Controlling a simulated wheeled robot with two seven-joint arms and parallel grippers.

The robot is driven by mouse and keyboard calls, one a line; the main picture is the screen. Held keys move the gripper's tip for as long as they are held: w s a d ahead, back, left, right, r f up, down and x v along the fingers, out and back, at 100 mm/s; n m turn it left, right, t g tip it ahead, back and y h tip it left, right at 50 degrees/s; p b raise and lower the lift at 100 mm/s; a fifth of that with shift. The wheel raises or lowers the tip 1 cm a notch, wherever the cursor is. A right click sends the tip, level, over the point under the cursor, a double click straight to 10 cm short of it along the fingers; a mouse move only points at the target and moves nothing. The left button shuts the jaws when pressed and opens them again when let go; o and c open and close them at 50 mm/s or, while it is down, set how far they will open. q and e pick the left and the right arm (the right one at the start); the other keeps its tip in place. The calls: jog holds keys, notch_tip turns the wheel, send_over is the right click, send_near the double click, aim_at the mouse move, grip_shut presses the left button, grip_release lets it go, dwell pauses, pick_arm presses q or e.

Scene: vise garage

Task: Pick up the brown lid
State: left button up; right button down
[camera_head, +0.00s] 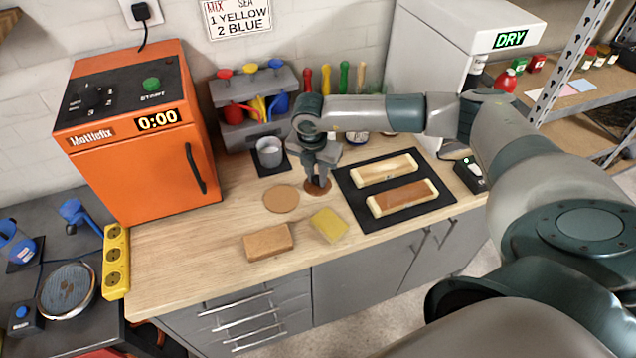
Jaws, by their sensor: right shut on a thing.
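A dark brown round lid (318,189) is under my right gripper (318,183) on the wooden counter (190,262). My right gripper points straight down and is shut on the lid; its fingers hide the middle of it. I cannot tell whether the lid touches the counter. A lighter tan disc (281,198) lies flat just left of the lid. My left gripper is not in view.
A black mat (362,214) with two wooden-framed trays (403,197) lies to the right. A yellow sponge (328,225) and a brown block (268,242) lie in front. A metal cup (270,152) stands behind. An orange oven (140,135) stands left. The front-left counter is clear.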

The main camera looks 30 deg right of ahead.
jog(key=shift+s+f, duration=0.3)
jog(key=shift+f, duration=0.05)
jog(key=shift+w+r+b, duration=0.15)
jog(key=shift+r+b, duration=0.25)
jog(key=shift+b, duration=0.15)
jog(key=r, duration=0.1)
jog(key=r+b, duration=0.1)
jog(key=d+r+b, duration=0.1)
jog(key=shift+s+d+r, duration=0.1)
jog(key=shift+s+r, duration=0.15)
jog(key=shift+s, duration=0.1)
jog(key=s+d+r+b, duration=0.4)
jog(key=s+d+r, duration=0.3)
jog(key=shift+s, duration=0.3)
